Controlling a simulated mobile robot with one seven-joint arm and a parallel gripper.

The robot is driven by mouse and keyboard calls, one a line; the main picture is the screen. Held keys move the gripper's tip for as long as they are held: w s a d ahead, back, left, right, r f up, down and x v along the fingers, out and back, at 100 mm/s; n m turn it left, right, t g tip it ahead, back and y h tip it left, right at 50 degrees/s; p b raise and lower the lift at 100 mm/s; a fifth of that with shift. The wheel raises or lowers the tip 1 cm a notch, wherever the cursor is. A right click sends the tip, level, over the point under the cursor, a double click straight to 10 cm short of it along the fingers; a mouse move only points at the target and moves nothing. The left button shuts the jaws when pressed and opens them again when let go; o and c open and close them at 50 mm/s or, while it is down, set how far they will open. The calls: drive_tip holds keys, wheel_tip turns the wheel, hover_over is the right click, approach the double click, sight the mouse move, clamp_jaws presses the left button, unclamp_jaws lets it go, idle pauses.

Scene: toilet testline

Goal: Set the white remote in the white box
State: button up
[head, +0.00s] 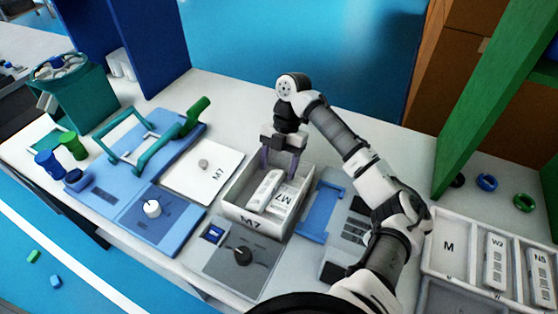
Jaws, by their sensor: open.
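The white box (268,222), marked M7 on its front, stands open on the table in the middle of the head view. Inside it lie a white remote (264,189), tilted, and a second white item (286,203) with an M7 label beside it. My gripper (280,170) points down over the back part of the box, with its fingers apart. Nothing shows held between them. The fingertips are near the box's rear wall and the far end of the remote; whether they touch anything I cannot tell.
A compartment tray (450,280) at the right holds white remotes labelled W2 (495,265) and N5 (541,272). A blue fixture with teal handles (140,145) stands left. A dial panel (240,260) lies in front of the box, a blue bracket (321,210) to its right.

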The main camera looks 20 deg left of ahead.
drive_tip(key=a+b+v, duration=0.1)
drive_tip(key=v, duration=1.2)
drive_tip(key=shift+s+d+r, duration=0.2)
drive_tip(key=shift+s+d, duration=0.1)
drive_tip(key=shift+d, duration=0.2)
